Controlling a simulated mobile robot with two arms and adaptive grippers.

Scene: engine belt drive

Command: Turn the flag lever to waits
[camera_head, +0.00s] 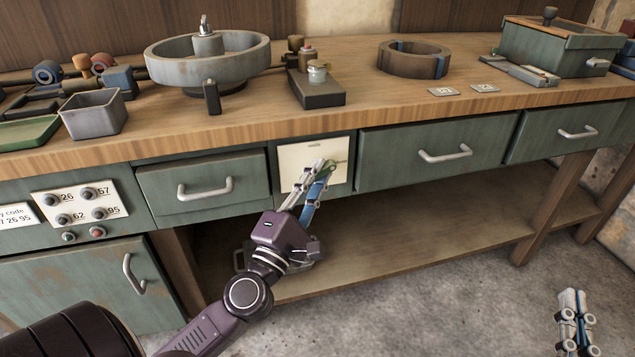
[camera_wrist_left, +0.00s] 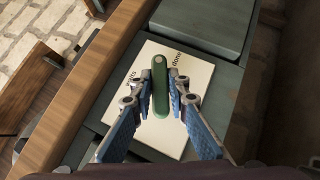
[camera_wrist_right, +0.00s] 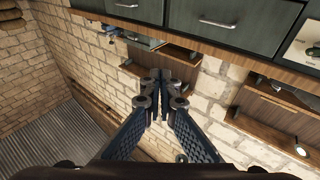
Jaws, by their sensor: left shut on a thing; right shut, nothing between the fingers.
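The flag lever (camera_wrist_left: 160,70) is a green bar with a rounded end on a cream plate (camera_wrist_left: 195,125) in the left wrist view. The lever points between the two words. My left gripper (camera_wrist_left: 160,90) is shut on the lever, one finger on each side. In the head view my left gripper (camera_head: 322,178) is at the cream plate (camera_head: 296,160) on the bench front. My right gripper (camera_head: 572,297) is shut and empty, low at the right.
Drawers with grey handles (camera_head: 205,188) (camera_head: 445,154) flank the plate. A button panel (camera_head: 80,205) is at the left. The wooden benchtop (camera_head: 400,110) above holds a grey wheel (camera_head: 208,62), a brown ring (camera_head: 413,60) and a green box (camera_head: 560,50).

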